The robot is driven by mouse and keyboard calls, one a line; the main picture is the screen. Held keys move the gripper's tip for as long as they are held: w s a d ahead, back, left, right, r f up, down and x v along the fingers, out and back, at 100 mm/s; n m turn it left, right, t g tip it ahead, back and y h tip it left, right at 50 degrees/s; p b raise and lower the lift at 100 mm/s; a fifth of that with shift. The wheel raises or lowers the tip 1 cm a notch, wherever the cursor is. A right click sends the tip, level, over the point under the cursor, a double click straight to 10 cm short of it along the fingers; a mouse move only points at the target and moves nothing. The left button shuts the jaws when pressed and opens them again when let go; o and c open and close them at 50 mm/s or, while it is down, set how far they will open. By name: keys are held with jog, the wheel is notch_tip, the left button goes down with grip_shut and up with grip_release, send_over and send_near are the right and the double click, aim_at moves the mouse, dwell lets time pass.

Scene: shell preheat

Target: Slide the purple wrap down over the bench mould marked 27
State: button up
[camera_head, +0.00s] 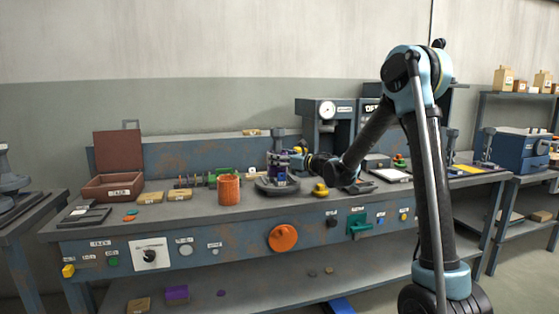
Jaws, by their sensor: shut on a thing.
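My gripper (290,159) reaches in from the right at the middle of the bench. It is shut on a small purple piece (281,168), which looks like the purple wrap. The purple piece is at a dark upright stand with a wide round base (278,188), which may be the bench mould. The view is too small to tell whether the wrap is around the stand or just in front of it. No mark 27 is legible. The fingertips are small and partly merged with the stand.
An orange ribbed cup (229,190) stands left of the stand, and a yellow knobbed piece (320,190) stands to its right. An open brown box (116,170) is at the left. A grey press-like machine (327,125) is behind. A purple block (177,293) lies on the lower shelf.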

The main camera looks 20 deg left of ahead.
jog(key=shift+s+d, duration=0.1)
dwell(0.3)
jog(key=o, duration=1.1)
jog(key=shift+o, duration=0.2)
jog(key=v, duration=1.2)
jog(key=shift+f, duration=0.1)
